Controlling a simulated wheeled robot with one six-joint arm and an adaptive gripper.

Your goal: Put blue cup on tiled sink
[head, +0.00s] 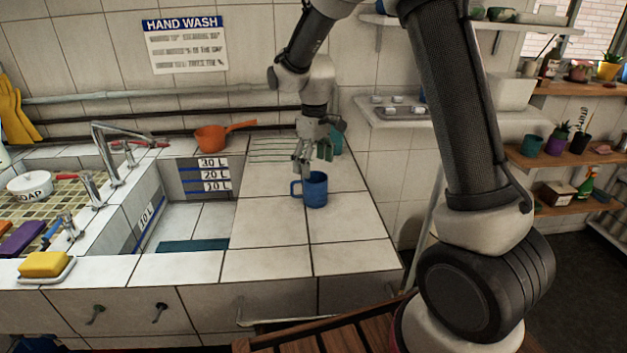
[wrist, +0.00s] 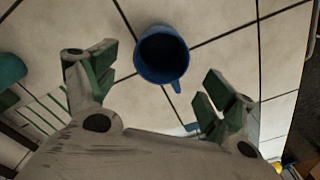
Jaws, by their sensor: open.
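The blue cup (head: 315,190) stands upright on the white tiled top of the sink (head: 265,225), right of the basin. Its handle points left in the head view. My gripper (head: 315,165) is open and empty, just above and behind the cup. In the wrist view the cup (wrist: 162,54) shows from above, beyond the open fingertips (wrist: 155,75) and between their lines. The fingers appear apart from the cup. Whether the cup's base rests fully flat is not hidden; it looks level on the tiles.
An orange pan (head: 212,138) sits behind the basin. A teal cup (head: 336,141) stands partly hidden behind my gripper, near a wire rack (head: 270,150). A tap (head: 110,150) and a yellow sponge (head: 44,263) are at the left. The tiles in front of the blue cup are clear.

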